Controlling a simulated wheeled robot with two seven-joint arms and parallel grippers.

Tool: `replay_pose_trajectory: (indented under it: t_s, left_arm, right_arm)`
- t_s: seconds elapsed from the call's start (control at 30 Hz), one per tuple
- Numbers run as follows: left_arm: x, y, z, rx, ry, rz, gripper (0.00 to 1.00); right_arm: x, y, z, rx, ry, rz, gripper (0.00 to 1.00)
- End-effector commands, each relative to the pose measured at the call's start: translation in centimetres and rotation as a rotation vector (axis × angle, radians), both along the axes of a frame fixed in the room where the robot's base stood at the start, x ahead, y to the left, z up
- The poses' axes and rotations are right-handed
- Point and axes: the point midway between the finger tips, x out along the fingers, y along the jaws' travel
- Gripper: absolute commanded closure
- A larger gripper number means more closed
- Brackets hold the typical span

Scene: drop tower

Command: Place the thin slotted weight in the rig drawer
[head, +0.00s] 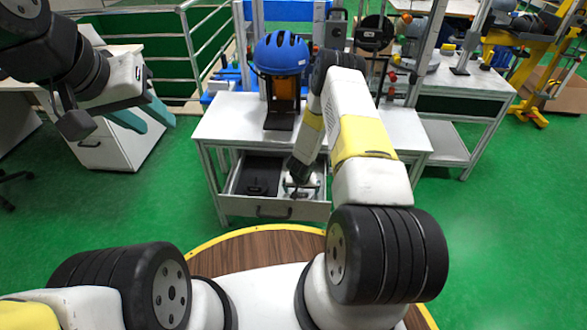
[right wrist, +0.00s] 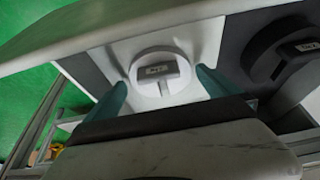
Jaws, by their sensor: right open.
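A pale round slotted weight (right wrist: 148,88) with a dark grey labelled block on top lies in the light part of the open rig drawer (head: 255,208). My right gripper (right wrist: 165,90) is open, its teal fingertips on either side of the weight with visible gaps. In the head view my right gripper (head: 302,186) reaches down into the drawer and partly hides the weight. My left gripper (head: 150,115) is open and empty, held up at the far left, away from the rig.
A dark round piece with a label (right wrist: 290,58) sits in the drawer's black part beside the pale weight. The rig table (head: 225,120) carries a blue helmet (head: 281,53) on a stand above the drawer. A white cabinet (head: 105,148) stands left. Green floor is clear at right.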

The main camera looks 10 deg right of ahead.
Motion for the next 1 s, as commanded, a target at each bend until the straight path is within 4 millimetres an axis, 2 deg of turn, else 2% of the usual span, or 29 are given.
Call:
replay_pose_trajectory:
  t_s: [0.3,0.53,0.67,0.77,0.87,0.9,1.0]
  left_arm:
    - [0.0,0.0,0.0,0.0,0.0,0.0,0.64]
    - [0.0,0.0,0.0,0.0,0.0,0.0,0.64]
    - [0.0,0.0,0.0,0.0,0.0,0.0,0.64]
    - [0.0,0.0,0.0,0.0,0.0,0.0,0.64]
    - [0.0,0.0,0.0,0.0,0.0,0.0,0.64]
    - [0.0,0.0,0.0,0.0,0.0,0.0,0.64]
    - [0.0,0.0,0.0,0.0,0.0,0.0,0.64]
  right_arm:
    - [-2.5,0.8,6.5,0.001,-0.001,0.0,0.0]
    - [-3.7,1.1,9.3,0.001,0.0,0.0,0.0]
    - [-3.4,1.3,10.9,0.01,-0.011,0.005,0.0]
    - [-2.3,2.0,14.6,0.045,-0.039,0.022,0.0]
    - [-1.1,3.1,20.5,0.097,-0.078,0.056,0.0]
    - [-1.0,3.6,23.2,0.118,-0.092,0.075,0.0]
    - [-1.4,4.8,29.8,0.167,-0.122,0.121,0.0]
